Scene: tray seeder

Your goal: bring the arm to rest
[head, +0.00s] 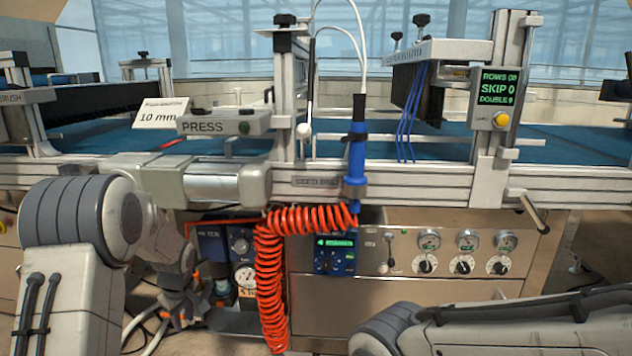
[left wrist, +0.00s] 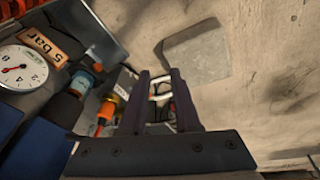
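My left arm comes in from the left of the head view and bends down in front of the machine. My left gripper (head: 180,312) hangs low beside the machine's lower cabinet, partly hidden by my own arm. In the left wrist view the two dark fingers (left wrist: 160,85) stand apart, with nothing held between them. Pipes and fittings show behind the gap. My right arm lies across the bottom right of the head view, and its gripper is outside the frame.
Close by are a blue regulator unit (head: 212,245), a pressure gauge (left wrist: 22,68) and a coiled orange hose (head: 270,290). The seeder's rail (head: 420,182) runs above. Bare floor (left wrist: 265,90) lies at the right of the wrist view.

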